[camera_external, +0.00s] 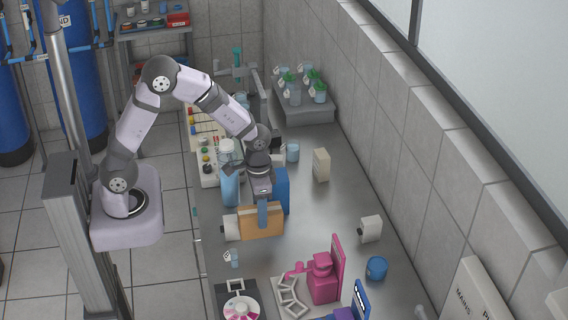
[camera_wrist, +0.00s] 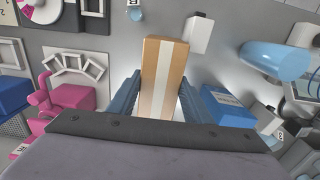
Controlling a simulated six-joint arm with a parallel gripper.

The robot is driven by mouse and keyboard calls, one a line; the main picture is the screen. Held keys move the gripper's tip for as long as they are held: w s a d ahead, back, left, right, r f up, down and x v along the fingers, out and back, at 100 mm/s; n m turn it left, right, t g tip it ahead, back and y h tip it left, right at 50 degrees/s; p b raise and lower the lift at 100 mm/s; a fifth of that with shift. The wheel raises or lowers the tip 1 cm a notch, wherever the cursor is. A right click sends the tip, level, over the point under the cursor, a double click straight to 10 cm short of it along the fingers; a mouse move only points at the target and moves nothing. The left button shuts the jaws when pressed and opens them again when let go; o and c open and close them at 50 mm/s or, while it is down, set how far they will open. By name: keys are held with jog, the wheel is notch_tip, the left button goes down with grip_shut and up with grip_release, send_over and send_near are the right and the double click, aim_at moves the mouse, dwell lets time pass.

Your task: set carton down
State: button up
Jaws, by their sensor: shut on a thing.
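The carton (camera_external: 259,221) is an orange-brown box held by my gripper (camera_external: 262,212) over the grey bench. In the wrist view the carton (camera_wrist: 163,75), with a pale stripe down its face, sits between the two blue fingers of my gripper (camera_wrist: 158,98). The fingers are shut on it from both sides. Whether its underside touches the bench cannot be told.
A white block (camera_external: 231,227) is close left of the carton, and a blue box (camera_external: 282,191) stands behind it. A small tagged cup (camera_external: 234,258) and a pink apparatus (camera_external: 322,279) are in front. Bare bench (camera_external: 325,215) lies to the right.

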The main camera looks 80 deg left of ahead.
jog(key=r, duration=0.8)
jog(key=shift+w+a+r+b, duration=0.2)
jog(key=shift+w+b, duration=0.05)
jog(key=shift+b, duration=0.1)
jog(key=w+a+b, duration=0.4)
jog(key=w+a, duration=0.2)
jog(key=shift+s+a+f+p, duration=0.15)
jog(key=shift+f+p, duration=0.65)
jog(key=shift+f, duration=2.9)
jog(key=shift+a+f+p, duration=0.15)
jog(key=shift+f+p, duration=0.6)
jog(key=shift+f, duration=2.95)
jog(key=shift+f, duration=0.1)
jog(key=shift+f, duration=0.1)
jog(key=o, duration=0.9)
